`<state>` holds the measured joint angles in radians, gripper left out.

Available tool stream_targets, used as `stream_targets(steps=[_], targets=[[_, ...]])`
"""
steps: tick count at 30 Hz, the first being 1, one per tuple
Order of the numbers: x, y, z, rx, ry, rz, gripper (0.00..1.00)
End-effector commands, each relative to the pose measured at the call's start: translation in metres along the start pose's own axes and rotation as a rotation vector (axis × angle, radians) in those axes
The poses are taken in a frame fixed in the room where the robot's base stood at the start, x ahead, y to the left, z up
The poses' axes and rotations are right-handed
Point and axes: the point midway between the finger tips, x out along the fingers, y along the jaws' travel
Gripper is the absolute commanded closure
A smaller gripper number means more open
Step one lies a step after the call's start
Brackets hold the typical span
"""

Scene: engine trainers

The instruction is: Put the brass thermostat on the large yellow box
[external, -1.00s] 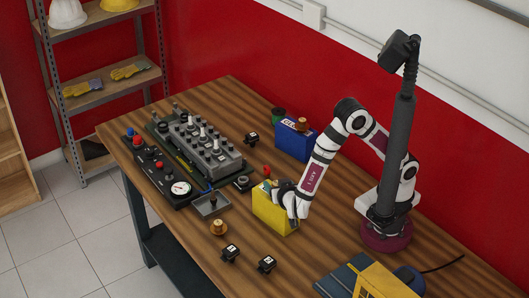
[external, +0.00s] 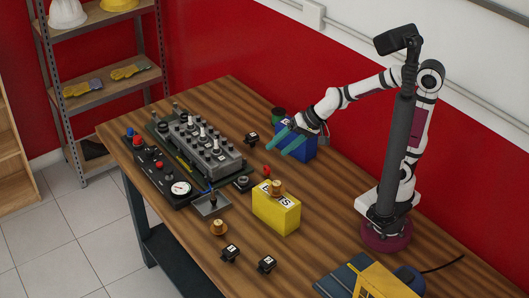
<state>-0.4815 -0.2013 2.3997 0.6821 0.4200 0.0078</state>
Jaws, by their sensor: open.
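A brass thermostat (external: 276,187) sits on top of the yellow box (external: 277,214), which stands upright near the middle of the table. A second brass piece (external: 218,228) stands on the table to the left of the yellow box. My gripper (external: 281,143), with teal fingers, is open. It is up and away from the yellow box, in front of the blue box (external: 309,149) in this view. It appears empty. The top of the blue box is partly hidden by my gripper, and I cannot see the brass piece there.
An engine trainer (external: 200,145) with a black gauge panel (external: 165,178) fills the table's left. A small grey tray (external: 210,205) lies beside it. Black numbered blocks (external: 230,253) stand at the front. A yellow and blue item (external: 375,278) lies front right. Bare wood surrounds the yellow box.

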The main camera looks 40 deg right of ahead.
Motion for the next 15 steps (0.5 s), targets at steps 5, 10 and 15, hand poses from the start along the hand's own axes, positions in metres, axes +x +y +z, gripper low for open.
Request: stream_targets(steps=[5, 10, 15], targets=[[-0.091, 0.134, 0.051, 0.107, -0.219, 0.36, 0.34], [-0.131, 0.18, 0.081, 0.221, -0.287, 0.541, 0.34], [-0.133, 0.182, 0.083, 0.226, -0.294, 0.553, 0.34]])
